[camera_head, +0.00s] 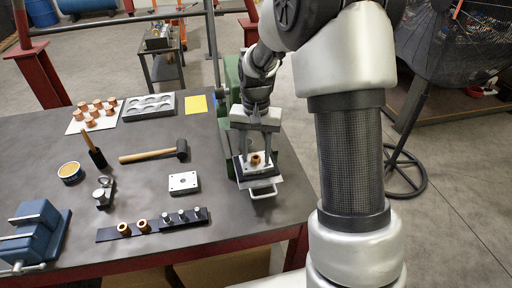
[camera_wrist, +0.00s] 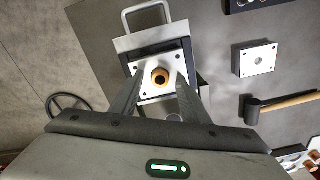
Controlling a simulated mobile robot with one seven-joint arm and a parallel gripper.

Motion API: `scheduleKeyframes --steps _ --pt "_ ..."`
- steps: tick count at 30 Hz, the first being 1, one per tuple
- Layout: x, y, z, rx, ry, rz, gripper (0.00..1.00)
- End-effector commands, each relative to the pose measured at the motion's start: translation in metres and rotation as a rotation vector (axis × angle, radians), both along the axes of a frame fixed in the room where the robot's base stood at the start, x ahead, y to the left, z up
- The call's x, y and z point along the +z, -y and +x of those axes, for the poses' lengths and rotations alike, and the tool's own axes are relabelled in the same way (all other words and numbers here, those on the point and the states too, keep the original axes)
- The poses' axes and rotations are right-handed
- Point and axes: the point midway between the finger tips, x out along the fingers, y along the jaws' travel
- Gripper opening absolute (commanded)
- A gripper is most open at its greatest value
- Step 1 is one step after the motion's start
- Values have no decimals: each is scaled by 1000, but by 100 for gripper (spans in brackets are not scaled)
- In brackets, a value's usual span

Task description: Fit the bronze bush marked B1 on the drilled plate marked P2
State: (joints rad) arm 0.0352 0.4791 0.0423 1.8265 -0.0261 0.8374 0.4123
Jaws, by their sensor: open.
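A bronze bush (camera_head: 255,159) stands at the middle of a pale drilled plate (camera_head: 243,170). The plate rests on a dark fixture (camera_head: 262,184) with a white handle, at the right end of the table. In the wrist view the bush (camera_wrist: 160,78) shows as a ring with a dark hole, on the plate (camera_wrist: 147,92) with holes near its corners. My gripper (camera_head: 256,152) is open above the plate, one finger on each side of the bush with gaps visible. No B1 or P2 marking is readable. How deep the bush sits is not clear.
A second drilled plate (camera_head: 184,182) lies left of the fixture. A dark strip (camera_head: 165,226) holds two bronze bushes and several pins. A mallet (camera_head: 152,155), blue vise (camera_head: 35,232), copper pieces on a white sheet (camera_head: 75,127) and a grey tray (camera_head: 149,107) are further left.

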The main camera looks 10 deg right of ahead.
Motion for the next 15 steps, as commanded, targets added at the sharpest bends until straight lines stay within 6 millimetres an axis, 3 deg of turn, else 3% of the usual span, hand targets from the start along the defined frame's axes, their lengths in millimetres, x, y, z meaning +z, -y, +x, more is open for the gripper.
scheduleKeyframes --steps 5,15 --pt "15 0 1 0 3 0 42" --pt "95 0 1 1 7 0 42"
